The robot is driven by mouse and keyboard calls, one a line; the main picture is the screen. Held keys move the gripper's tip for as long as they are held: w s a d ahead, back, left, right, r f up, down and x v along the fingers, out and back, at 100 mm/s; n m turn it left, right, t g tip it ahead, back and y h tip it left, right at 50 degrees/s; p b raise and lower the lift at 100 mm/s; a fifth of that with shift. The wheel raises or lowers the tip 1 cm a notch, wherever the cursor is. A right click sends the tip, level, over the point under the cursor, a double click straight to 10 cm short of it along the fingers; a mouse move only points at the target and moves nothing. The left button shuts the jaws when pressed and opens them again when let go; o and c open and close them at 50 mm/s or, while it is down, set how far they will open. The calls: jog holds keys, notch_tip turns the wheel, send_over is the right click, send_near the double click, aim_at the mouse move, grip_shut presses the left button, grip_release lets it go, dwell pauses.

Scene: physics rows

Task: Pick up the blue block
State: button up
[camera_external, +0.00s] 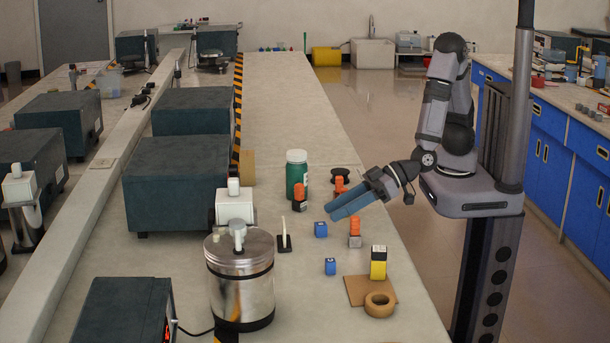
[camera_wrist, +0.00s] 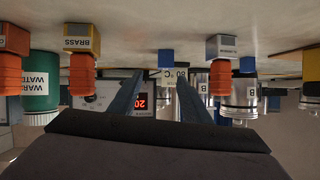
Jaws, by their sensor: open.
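Two small blue blocks stand on the bench: one blue block (camera_external: 320,229) lies just below my fingertips in the external view, and a second blue block (camera_external: 330,266) is nearer the camera. In the upside-down wrist view, one blue block (camera_wrist: 166,57) shows beyond and between the fingertips, and another blue block (camera_wrist: 247,64) is off to the right. My gripper (camera_external: 332,213) has long blue fingers and is open and empty, above the bench. Its fingers also show in the wrist view (camera_wrist: 160,80). Neither block is between the fingers.
Orange-topped weights (camera_external: 355,230) and (camera_external: 300,198) stand close to my gripper. A green bottle (camera_external: 296,175) is behind. A yellow-black block (camera_external: 378,263) and tape roll (camera_external: 380,304) are in front. A metal canister (camera_external: 241,290) and small dark stand (camera_external: 284,243) are left.

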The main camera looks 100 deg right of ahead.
aim_at(325, 224)
jog(key=shift+s+a+f+n+t+b, duration=0.35)
jog(key=shift+s+a, duration=0.1)
jog(key=shift+s, duration=0.15)
jog(key=shift+s+h, duration=0.25)
jog(key=shift+h, duration=0.05)
jog(key=shift+x, duration=3.65)
jog(key=shift+a, duration=0.1)
grip_shut()
